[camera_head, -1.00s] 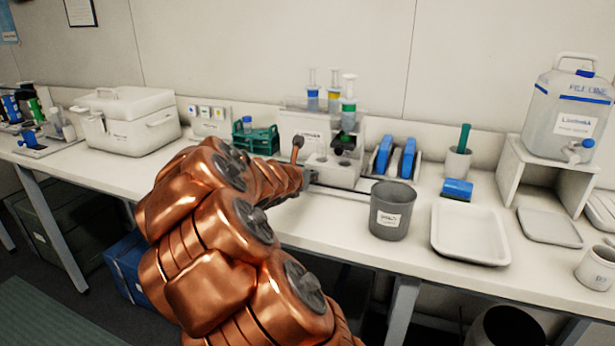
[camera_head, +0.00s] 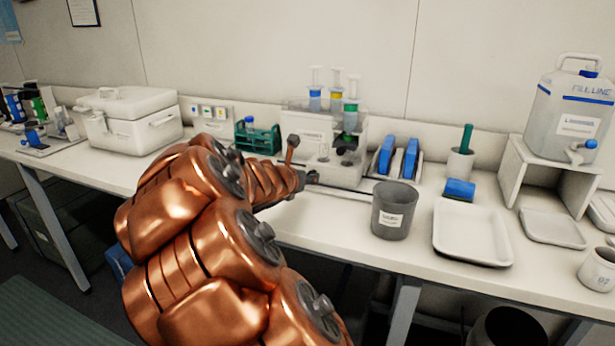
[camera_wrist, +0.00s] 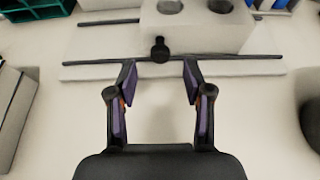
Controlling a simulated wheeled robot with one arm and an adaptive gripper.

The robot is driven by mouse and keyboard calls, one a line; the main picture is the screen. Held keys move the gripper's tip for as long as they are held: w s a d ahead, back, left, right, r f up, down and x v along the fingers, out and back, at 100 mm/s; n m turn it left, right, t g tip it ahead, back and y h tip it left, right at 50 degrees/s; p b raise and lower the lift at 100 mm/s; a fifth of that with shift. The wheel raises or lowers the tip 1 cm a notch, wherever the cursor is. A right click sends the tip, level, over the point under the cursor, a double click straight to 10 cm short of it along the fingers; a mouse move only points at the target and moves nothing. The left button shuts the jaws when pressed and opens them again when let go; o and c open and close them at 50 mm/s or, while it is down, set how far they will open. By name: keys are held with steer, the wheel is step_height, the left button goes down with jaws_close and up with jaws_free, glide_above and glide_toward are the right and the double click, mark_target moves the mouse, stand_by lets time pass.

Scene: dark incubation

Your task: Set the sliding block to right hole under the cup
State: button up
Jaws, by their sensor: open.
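The sliding block (camera_wrist: 195,30) is pale, with two round holes in its top and a dark knob (camera_wrist: 160,50) on its near face. It sits at a flat base with dark rails (camera_wrist: 95,70). In the head view the block (camera_head: 340,174) is at the foot of the syringe stand (camera_head: 318,128), partly hidden. I cannot clearly tell which hole is under the cup. My gripper (camera_wrist: 158,68) is open and empty. Its fingers are either side of the knob's line, with the knob just beyond the fingertips. In the head view my gripper (camera_head: 311,178) is small at the block's left front.
A grey bin (camera_head: 394,212) and a white tray (camera_head: 471,232) stand to the right. Blue blocks in a holder (camera_head: 398,158) are right of the stand. A green rack (camera_head: 258,140) stands left. The bench front is clear between bin and arm.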

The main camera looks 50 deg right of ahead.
steer(key=v, duration=0.7)
steer(key=shift+a, duration=0.3)
steer(key=shift+s, duration=0.1)
stand_by(0.5)
steer(key=s+a+m, duration=0.1)
steer(key=s+m, duration=0.1)
steer(key=s+a+f+m+g+y, duration=0.1)
steer(key=s+a+m, duration=0.1)
steer(key=m, duration=0.1)
steer(key=s+a+f+m+g, duration=0.1)
steer(key=s+m, duration=0.1)
steer(key=shift+a+m+y, duration=0.3)
steer(key=shift+a, duration=0.05)
steer(key=s+a+f+m+g+y, duration=0.1)
steer(key=s+a+f+m+y, duration=0.4)
steer(key=a, duration=0.6)
steer(key=s+a+f+m+g+y, duration=0.2)
steer(key=s+a+f+m+y, duration=0.15)
steer(key=s+a, duration=0.5)
steer(key=s+a+f+m+g+y, duration=0.1)
steer(key=s+a+f+m+y, duration=0.3)
steer(key=a, duration=0.9)
step_height(320, 180, up, 14)
steer(key=m+h+p, duration=0.1)
steer(key=p, duration=1.1)
steer(key=shift+d, duration=0.25)
steer(key=shift+w+f, duration=0.1)
steer(key=shift+c, duration=0.2)
